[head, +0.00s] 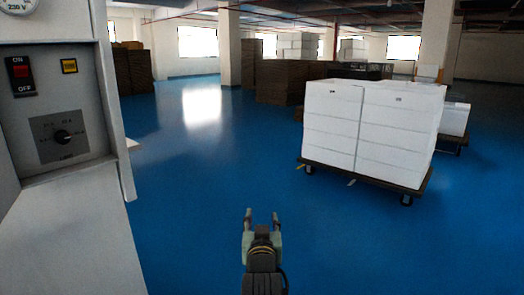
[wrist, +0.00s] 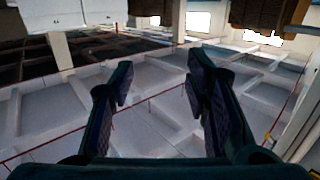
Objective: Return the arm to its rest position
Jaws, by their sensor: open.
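My gripper (head: 261,214) shows at the bottom middle of the head view, over the blue floor. Its two fingers are apart with nothing between them. In the wrist view my gripper (wrist: 158,82) is also open and empty, with dark fingers reaching upward. The wrist view behind the fingers looks upside down, with the ceiling beams filling most of it.
A grey control panel (head: 62,135) with a red switch, a yellow button and a dial stands at the left. White boxes (head: 372,130) sit on a wheeled dolly (head: 330,173) at the right. The blue floor (head: 200,190) between them is clear. Brown stacks (head: 283,80) and pillars stand farther back.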

